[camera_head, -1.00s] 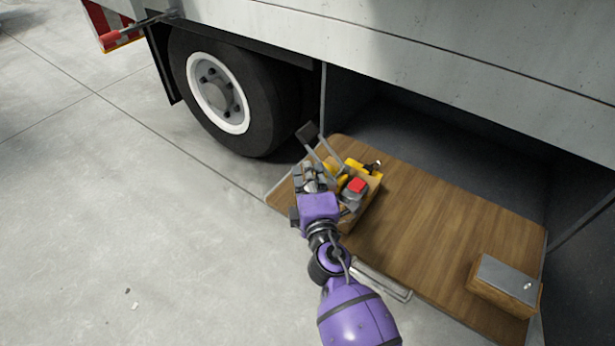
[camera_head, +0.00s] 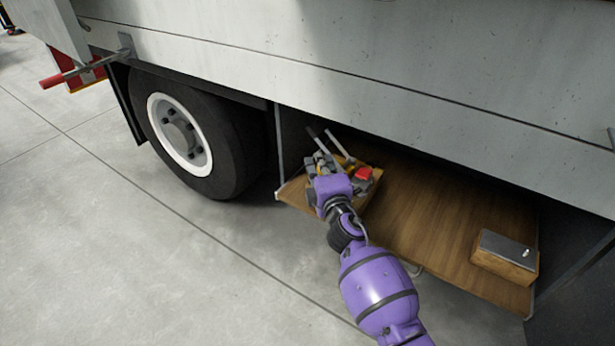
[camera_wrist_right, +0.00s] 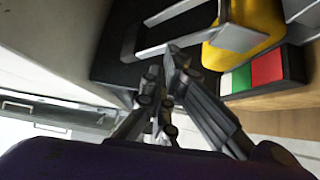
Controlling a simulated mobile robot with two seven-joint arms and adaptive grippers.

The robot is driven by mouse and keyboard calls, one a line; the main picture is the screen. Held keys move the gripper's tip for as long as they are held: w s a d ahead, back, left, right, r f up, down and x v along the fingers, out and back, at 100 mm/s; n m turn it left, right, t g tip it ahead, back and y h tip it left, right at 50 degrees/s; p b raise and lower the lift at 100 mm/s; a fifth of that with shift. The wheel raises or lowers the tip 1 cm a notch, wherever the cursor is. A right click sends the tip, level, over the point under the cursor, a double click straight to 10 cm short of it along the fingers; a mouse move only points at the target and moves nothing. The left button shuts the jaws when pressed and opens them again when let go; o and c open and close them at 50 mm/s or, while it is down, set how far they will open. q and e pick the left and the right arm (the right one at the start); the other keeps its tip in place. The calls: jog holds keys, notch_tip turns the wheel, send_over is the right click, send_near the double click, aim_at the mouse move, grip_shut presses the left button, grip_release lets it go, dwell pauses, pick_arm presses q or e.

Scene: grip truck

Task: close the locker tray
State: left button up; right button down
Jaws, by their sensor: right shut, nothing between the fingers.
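The locker tray (camera_head: 425,220) is a wooden board sticking partly out of the dark compartment under the truck body. A tool box (camera_head: 372,182) with grey, yellow and red items stands on its left end. My right gripper (camera_head: 322,163) is at this box, and the arm hides part of the box and the tray's front edge. In the right wrist view my gripper (camera_wrist_right: 163,75) has its fingers together with nothing between them, close to the dark and yellow tools (camera_wrist_right: 250,30). I cannot tell whether it touches them. My left gripper is not in view.
A wooden box with a metal lid (camera_head: 508,246) sits on the tray's right end. The truck wheel (camera_head: 185,135) stands left of the compartment. The truck's side panel (camera_head: 400,80) overhangs the tray. The concrete floor (camera_head: 150,270) at left is clear.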

aim_at(338, 144)
jog(key=w+d, duration=0.2)
jog(key=w+d+b, duration=0.1)
jog(key=w+d, duration=0.1)
jog(key=w, duration=0.1)
jog(key=w+d+b, duration=0.1)
jog(key=w, duration=0.2)
jog(key=shift+d+f, duration=0.1)
jog(key=shift+d, duration=0.3)
jog(key=shift+w+d, duration=0.15)
jog(key=shift+r, duration=0.3)
